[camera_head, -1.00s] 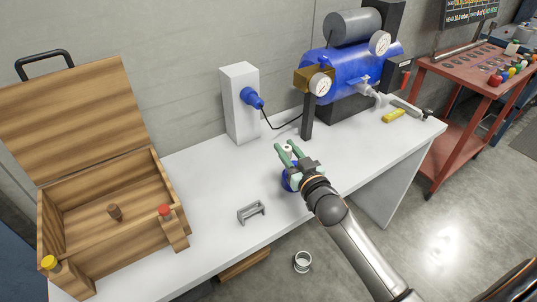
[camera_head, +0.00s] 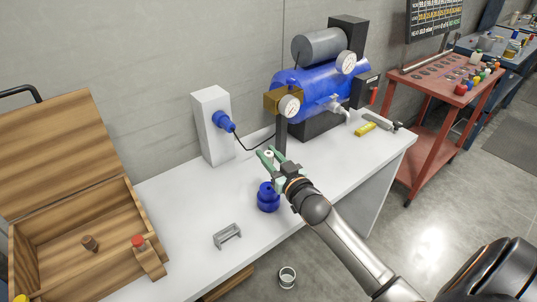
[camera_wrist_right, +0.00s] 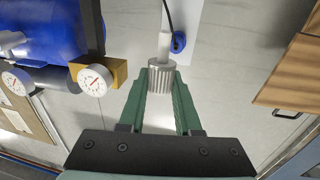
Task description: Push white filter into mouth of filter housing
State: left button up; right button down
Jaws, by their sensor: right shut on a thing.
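A blue, stepped round part (camera_head: 268,198), possibly the filter housing, stands on the table just below the gripper in the picture, apart from the filter. Its mouth cannot be made out. My left gripper is not in view.
A blue tank compressor (camera_head: 325,90) with gauges and a brass block (camera_head: 283,101) stands at the back. A white socket box (camera_head: 212,125) has a blue plug and black cable. A grey bracket (camera_head: 227,236) and an open wooden box (camera_head: 75,235) are at left.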

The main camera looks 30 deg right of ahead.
jog(key=shift+f+b, duration=2.3)
jog(key=shift+f, duration=0.6)
jog(key=shift+f, duration=0.25)
jog(key=shift+f, duration=0.35)
jog(key=shift+f, duration=0.1)
jog(key=shift+f, duration=0.45)
jog(key=shift+f, duration=0.95)
dwell(0.9)
